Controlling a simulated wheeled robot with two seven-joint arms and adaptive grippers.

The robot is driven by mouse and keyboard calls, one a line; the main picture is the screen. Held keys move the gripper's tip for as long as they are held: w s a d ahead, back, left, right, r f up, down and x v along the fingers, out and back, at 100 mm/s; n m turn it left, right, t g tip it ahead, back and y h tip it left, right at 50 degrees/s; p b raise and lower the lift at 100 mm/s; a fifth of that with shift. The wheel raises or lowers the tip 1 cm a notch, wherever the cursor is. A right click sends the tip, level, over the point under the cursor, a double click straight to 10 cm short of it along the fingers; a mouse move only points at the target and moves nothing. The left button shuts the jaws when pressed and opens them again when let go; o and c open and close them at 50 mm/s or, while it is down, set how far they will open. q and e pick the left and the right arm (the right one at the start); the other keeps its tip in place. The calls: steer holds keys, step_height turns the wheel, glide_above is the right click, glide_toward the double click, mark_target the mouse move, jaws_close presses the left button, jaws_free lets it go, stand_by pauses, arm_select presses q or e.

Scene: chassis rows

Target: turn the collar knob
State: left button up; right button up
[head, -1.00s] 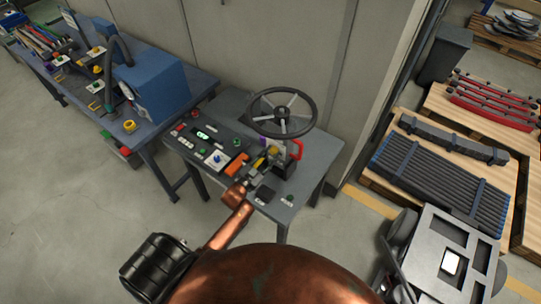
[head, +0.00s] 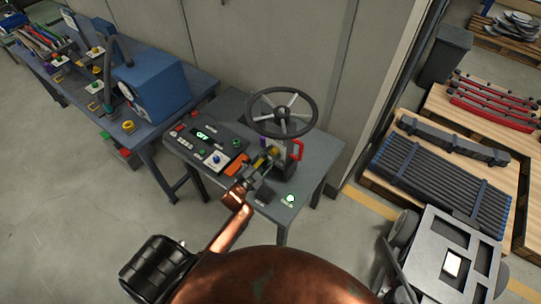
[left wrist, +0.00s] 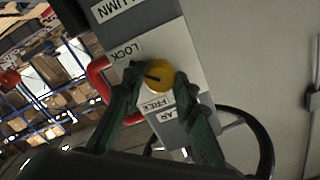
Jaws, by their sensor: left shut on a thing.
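The yellow collar knob (left wrist: 159,76) sits on a grey plate between the labels LOCK (left wrist: 124,52) and FREE (left wrist: 160,106) in the left wrist view. A dark mark on its face runs roughly left to right; I cannot tell exactly which label it points at. The green fingers of my left gripper (left wrist: 158,84) are shut on the knob from both sides. In the head view my left gripper (head: 264,166) reaches the column below the handwheel (head: 282,112), and its hand partly hides the knob. My right gripper is not in view.
A red handle (head: 297,150) stands beside the column, close to the gripper. The control panel (head: 208,143) lies left of it, with a lit green display. A lamp (head: 290,198) glows on the bench (head: 318,160). The blue machine (head: 155,88) stands on another bench.

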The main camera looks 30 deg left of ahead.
arm_select(q)
steer(key=o, duration=1.2)
steer(key=shift+c, duration=0.2)
steer(key=shift+s, duration=0.15)
steer(key=s, duration=1.1)
steer(key=shift+s+a, duration=0.35)
steer(key=shift+a, duration=0.1)
